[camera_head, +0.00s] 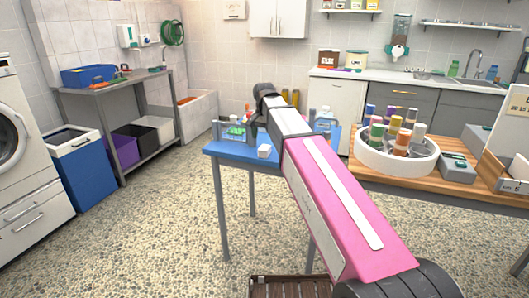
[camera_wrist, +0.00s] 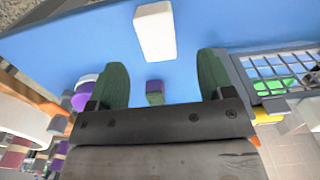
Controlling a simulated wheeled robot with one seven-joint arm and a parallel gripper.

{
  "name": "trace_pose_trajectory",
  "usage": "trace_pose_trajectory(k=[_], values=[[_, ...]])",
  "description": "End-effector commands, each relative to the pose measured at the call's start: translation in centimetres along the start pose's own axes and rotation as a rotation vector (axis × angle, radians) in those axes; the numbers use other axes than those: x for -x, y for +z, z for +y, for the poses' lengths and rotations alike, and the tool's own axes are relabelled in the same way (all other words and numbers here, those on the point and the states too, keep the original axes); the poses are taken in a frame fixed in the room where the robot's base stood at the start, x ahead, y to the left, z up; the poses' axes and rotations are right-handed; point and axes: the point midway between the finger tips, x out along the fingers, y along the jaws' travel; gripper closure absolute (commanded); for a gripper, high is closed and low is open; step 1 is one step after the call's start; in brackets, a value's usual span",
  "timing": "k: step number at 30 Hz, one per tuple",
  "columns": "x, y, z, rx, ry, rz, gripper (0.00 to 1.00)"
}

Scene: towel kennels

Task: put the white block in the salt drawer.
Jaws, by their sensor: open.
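The white block (camera_head: 264,151) lies on the blue table (camera_head: 232,151), near its front edge in the head view. In the wrist view the white block (camera_wrist: 155,31) lies on the blue top, just beyond my fingertips and not between them. My gripper (camera_wrist: 160,68) is open, with its two dark green fingers spread apart. In the head view my pink arm hides the gripper. A small purple and green block (camera_wrist: 155,92) shows between the fingers, near the palm. I cannot tell which drawer is the salt drawer.
A wire basket (camera_head: 230,130) stands on the blue table; it may be the basket (camera_wrist: 285,75) in the wrist view. A round white tray (camera_head: 372,158) of bottles stands on the wooden counter at right. Grey drawer fronts (camera_head: 400,97) are at the back.

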Motion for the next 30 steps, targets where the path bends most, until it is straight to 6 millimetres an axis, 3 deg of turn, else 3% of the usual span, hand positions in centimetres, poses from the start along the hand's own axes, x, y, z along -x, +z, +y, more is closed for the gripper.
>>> trace_pose_trajectory(k=[11, 19, 27, 28, 30], values=[[-2.8, 0.2, 0.2, 0.000, 0.001, -0.001, 0.26], [-6.1, 0.3, 0.3, 0.000, 0.000, 0.000, 0.26], [-6.6, 0.2, 0.2, 0.000, 0.000, 0.001, 0.26], [-6.6, 0.2, 0.2, 0.000, 0.000, 0.001, 0.29], [-6.6, 0.2, 0.2, 0.000, 0.000, 0.001, 0.52]])
